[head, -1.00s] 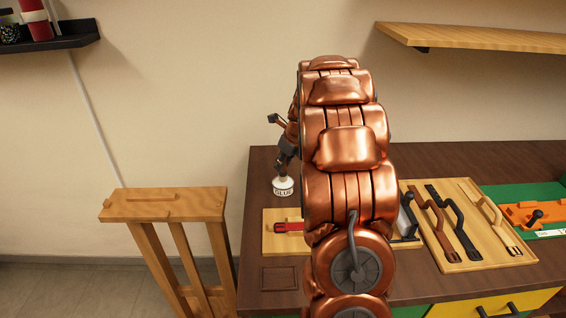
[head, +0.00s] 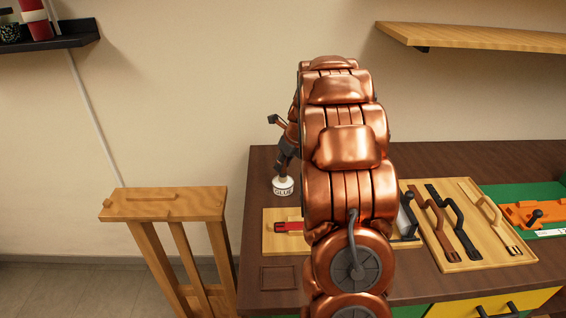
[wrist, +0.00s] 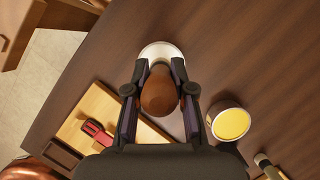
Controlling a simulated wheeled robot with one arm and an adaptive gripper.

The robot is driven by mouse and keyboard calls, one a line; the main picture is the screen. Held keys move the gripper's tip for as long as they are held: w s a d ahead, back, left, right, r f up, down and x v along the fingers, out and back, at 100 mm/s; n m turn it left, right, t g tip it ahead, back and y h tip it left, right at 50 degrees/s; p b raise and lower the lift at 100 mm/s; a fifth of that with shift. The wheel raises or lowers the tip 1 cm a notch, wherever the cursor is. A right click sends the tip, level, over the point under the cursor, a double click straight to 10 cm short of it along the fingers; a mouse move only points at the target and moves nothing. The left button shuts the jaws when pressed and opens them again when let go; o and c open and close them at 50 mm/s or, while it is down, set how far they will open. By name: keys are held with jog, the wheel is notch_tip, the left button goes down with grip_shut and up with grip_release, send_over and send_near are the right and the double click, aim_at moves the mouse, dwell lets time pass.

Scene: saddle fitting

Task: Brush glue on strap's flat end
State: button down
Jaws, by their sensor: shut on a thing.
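My gripper (wrist: 159,98) is shut on a brush with a rounded brown wooden handle (wrist: 159,92). The brush points down at the white glue pot (wrist: 162,50), whose rim shows behind the handle. In the head view the pot (head: 283,186) is labelled GLUE, and my gripper (head: 285,163) is right above it. The bristles are hidden, so I cannot tell how deep they are. A red strap (head: 289,226) lies on a pale wooden board (head: 275,243), partly hidden by my arm; it also shows in the wrist view (wrist: 97,131).
An open tin with yellow contents (wrist: 231,123) stands right of my gripper. A wooden tray (head: 468,259) with brown, black and tan straps lies at the right of the dark table (head: 420,158). A wooden stand (head: 165,205) is left of the table. A shelf (head: 480,37) hangs above.

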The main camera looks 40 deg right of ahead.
jog(key=shift+f, duration=0.35)
dwell(0.7)
jog(key=shift+r+p, duration=3.2)
jog(key=shift+r, duration=0.35)
